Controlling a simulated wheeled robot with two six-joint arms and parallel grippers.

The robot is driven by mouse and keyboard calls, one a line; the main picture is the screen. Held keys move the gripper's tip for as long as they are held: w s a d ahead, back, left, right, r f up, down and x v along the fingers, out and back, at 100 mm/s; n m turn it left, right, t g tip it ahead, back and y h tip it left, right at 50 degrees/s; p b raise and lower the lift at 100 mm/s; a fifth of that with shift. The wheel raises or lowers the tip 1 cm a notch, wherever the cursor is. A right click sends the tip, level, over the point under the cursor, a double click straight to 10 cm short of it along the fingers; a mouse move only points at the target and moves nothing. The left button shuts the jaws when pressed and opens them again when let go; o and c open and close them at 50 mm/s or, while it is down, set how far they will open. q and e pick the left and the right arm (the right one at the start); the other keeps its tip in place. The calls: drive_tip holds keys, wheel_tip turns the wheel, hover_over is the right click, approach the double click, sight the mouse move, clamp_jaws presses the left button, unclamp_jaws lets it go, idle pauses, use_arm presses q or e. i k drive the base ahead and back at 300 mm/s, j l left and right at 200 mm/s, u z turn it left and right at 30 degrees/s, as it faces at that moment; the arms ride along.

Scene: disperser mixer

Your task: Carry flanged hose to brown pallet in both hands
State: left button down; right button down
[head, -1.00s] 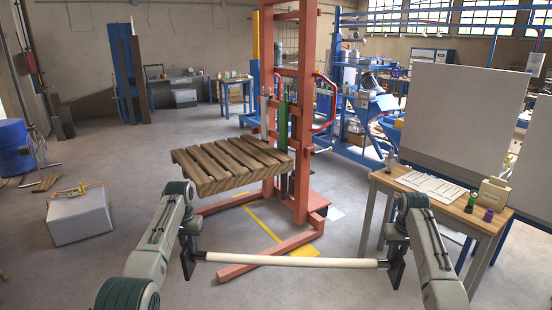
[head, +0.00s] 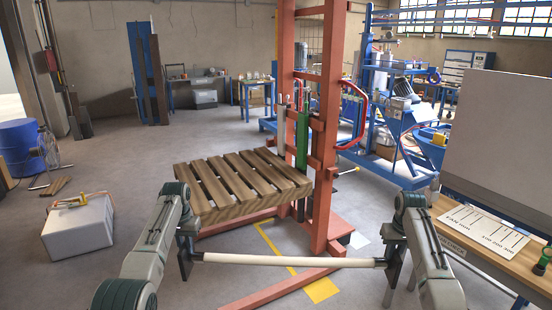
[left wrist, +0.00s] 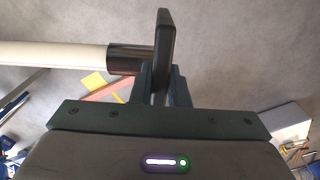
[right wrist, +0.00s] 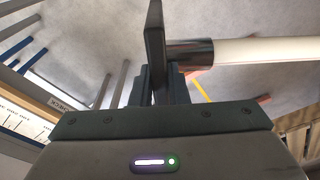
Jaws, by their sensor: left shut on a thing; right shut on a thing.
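The flanged hose (head: 290,261) is a long cream tube with dark metal ends and black end flanges, held level across the front of me. My left gripper (head: 186,256) is shut on its left end; the left wrist view shows the jaws (left wrist: 160,85) at the dark flange. My right gripper (head: 393,262) is shut on its right end; the right wrist view shows those jaws (right wrist: 160,80) at the other flange. The brown pallet (head: 240,209) is slatted wood, raised in front of the orange lift, beyond the hose and apart from it. Its top is bare.
The orange lift mast (head: 328,140) stands behind the pallet, its legs on the floor under the hose. A wooden table (head: 470,243) with papers is close at the right. A grey box (head: 78,235) and a blue drum (head: 20,145) stand at the left.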

sight(239, 174)
drive_tip(key=i+u, duration=0.1)
drive_tip(key=i, duration=0.55)
drive_tip(key=i+l+u, duration=0.15)
drive_tip(key=i, duration=0.5)
drive_tip(key=i+l+u, duration=0.1)
drive_tip(key=i, duration=0.6)
drive_tip(key=i+u, duration=0.1)
drive_tip(key=i, duration=0.55)
drive_tip(key=i+l+u, duration=0.15)
drive_tip(key=i, duration=0.55)
